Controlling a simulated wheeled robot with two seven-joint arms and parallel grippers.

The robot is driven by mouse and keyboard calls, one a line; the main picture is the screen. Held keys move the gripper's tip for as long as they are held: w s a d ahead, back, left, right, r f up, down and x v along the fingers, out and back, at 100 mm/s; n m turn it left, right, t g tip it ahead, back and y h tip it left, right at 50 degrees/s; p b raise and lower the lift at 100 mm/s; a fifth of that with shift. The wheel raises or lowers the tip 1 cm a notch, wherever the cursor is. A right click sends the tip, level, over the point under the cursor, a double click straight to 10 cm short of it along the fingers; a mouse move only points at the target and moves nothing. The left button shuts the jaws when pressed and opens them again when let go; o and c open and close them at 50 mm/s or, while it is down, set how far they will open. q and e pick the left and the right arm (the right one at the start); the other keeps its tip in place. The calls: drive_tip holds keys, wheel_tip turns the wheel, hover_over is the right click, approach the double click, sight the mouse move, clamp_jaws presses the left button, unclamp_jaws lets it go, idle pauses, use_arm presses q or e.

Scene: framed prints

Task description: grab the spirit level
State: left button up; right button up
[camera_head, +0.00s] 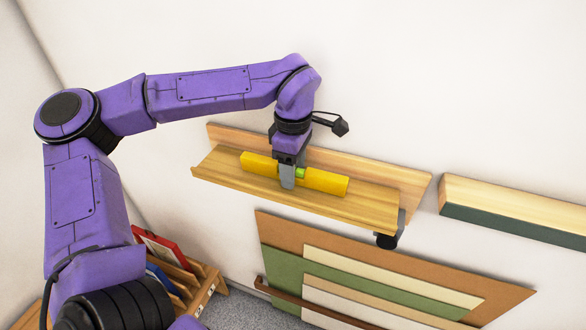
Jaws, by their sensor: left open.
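A yellow spirit level (325,182) with a green vial near its middle lies lengthwise on a wooden wall shelf (370,211). My left gripper (287,184) points down from above at the middle of the level. A grey finger shows in front of the level, beside the green vial. The jaws are open and hide a part of the level; the far finger is hidden. The level rests on the shelf. My right gripper is not in view.
The shelf has a raised back board against the wall. A second wooden ledge (510,204) with a dark front is at the right. Several flat boards (370,266) lean below. A wooden rack (185,278) with red and blue frames stands lower left.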

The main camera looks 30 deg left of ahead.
use_arm(q)
drive_tip(key=shift+s+r, duration=0.15)
drive_tip(key=shift+s, duration=0.15)
drive_tip(key=shift+c, duration=0.6)
drive_tip(key=shift+w, duration=0.15)
clamp_jaws()
